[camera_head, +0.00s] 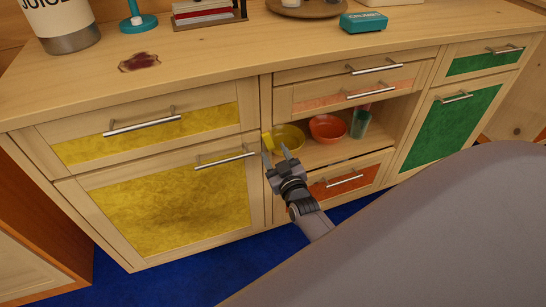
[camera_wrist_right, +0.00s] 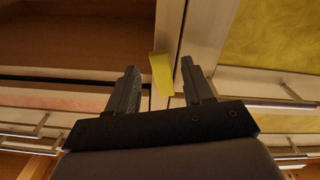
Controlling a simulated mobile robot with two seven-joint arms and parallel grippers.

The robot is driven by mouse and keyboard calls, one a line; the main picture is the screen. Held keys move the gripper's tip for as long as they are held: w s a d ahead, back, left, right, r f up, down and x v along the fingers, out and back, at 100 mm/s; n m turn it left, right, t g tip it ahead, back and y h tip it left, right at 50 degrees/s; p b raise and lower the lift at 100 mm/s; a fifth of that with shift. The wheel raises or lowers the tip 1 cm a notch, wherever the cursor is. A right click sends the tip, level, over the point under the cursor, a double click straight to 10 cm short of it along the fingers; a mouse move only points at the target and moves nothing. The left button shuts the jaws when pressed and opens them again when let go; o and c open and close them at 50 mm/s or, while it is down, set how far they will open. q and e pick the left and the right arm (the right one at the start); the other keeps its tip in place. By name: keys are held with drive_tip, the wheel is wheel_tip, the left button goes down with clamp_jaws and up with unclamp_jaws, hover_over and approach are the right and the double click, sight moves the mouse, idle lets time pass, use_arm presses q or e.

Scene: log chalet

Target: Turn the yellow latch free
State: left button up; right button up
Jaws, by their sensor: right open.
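The yellow latch (camera_head: 267,142) is a small flat block on the upright post between the yellow-panelled door (camera_head: 170,198) and the open shelf. In the right wrist view the latch (camera_wrist_right: 161,73) appears between the two fingertips, slightly tilted. My right gripper (camera_head: 276,154) is open, just below and in front of the latch in the head view. In the right wrist view its fingers (camera_wrist_right: 160,82) stand apart on either side of the latch. I cannot tell whether either finger touches it. My left gripper is not in view.
The shelf (camera_head: 323,152) right of the post holds a yellow bowl (camera_head: 290,137), a red-orange bowl (camera_head: 327,128) and a green glass (camera_head: 360,122). The yellow door's bar handle (camera_head: 225,160) sticks out left of the gripper. An orange drawer (camera_head: 355,181) lies below the shelf. A dark red stain (camera_head: 139,62) marks the countertop.

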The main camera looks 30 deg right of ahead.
drive_tip(key=shift+w+d+f+b, duration=0.15)
drive_tip(key=shift+w+b, duration=0.15)
drive_tip(key=shift+w, duration=0.4)
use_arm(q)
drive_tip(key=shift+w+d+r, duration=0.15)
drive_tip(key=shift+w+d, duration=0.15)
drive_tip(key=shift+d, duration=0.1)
use_arm(e)
drive_tip(key=shift+w, duration=0.15)
clamp_jaws()
drive_tip(key=shift+a+m+p, duration=0.2)
drive_tip(key=shift+m+p, duration=0.1)
drive_tip(key=shift+m, duration=1.2)
drive_tip(key=shift+c, duration=0.3)
unclamp_jaws()
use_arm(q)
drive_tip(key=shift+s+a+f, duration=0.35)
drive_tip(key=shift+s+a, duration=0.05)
use_arm(e)
drive_tip(key=shift+o, duration=0.3)
